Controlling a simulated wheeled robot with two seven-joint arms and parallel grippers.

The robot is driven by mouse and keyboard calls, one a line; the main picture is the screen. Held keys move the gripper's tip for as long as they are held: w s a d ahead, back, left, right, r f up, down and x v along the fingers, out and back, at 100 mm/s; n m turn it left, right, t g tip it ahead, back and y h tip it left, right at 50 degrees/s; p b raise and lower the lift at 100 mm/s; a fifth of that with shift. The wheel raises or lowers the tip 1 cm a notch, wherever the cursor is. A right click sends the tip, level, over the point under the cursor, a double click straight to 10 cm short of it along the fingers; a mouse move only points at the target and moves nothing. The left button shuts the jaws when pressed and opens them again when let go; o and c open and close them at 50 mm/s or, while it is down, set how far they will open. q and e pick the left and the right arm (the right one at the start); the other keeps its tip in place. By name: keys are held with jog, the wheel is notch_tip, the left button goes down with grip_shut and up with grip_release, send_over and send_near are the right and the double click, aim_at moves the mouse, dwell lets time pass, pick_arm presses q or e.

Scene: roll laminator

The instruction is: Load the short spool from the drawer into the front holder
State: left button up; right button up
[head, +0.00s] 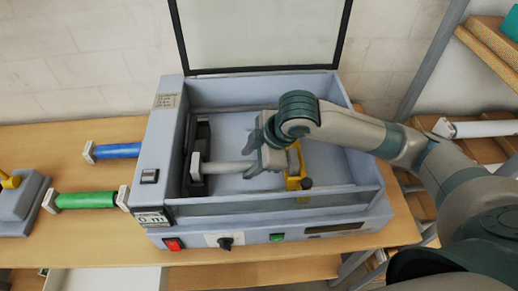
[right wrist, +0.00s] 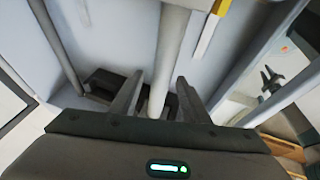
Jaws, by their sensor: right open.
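A pale grey spool (head: 228,168) with a square white end (head: 195,167) lies crosswise inside the open laminator (head: 340,170). Its left end is at the dark holder (head: 201,140) on the inner left wall; I cannot tell whether it is seated. A yellow piece (head: 294,170) stands towards the spool's right end, which my gripper hides. My right gripper (head: 258,160) is over the spool. In the right wrist view, its open fingers (right wrist: 160,78) stand on either side of the spool (right wrist: 170,45). My left gripper does not show in the head view.
A blue spool (head: 115,150) and a green spool (head: 88,200) lie on the table left of the laminator. Another pale spool (head: 482,129) is on the right-hand shelf. The clear lid (head: 262,35) stands raised behind. An open white drawer (head: 108,281) shows below the front edge.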

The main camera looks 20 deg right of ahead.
jog(key=shift+r, duration=0.4)
jog(key=shift+d+r, duration=0.1)
jog(key=shift+r, duration=0.15)
jog(key=b+v, duration=0.3)
jog(key=v, duration=0.8)
jog(key=shift+r, duration=0.25)
jog(key=shift+s, duration=0.15)
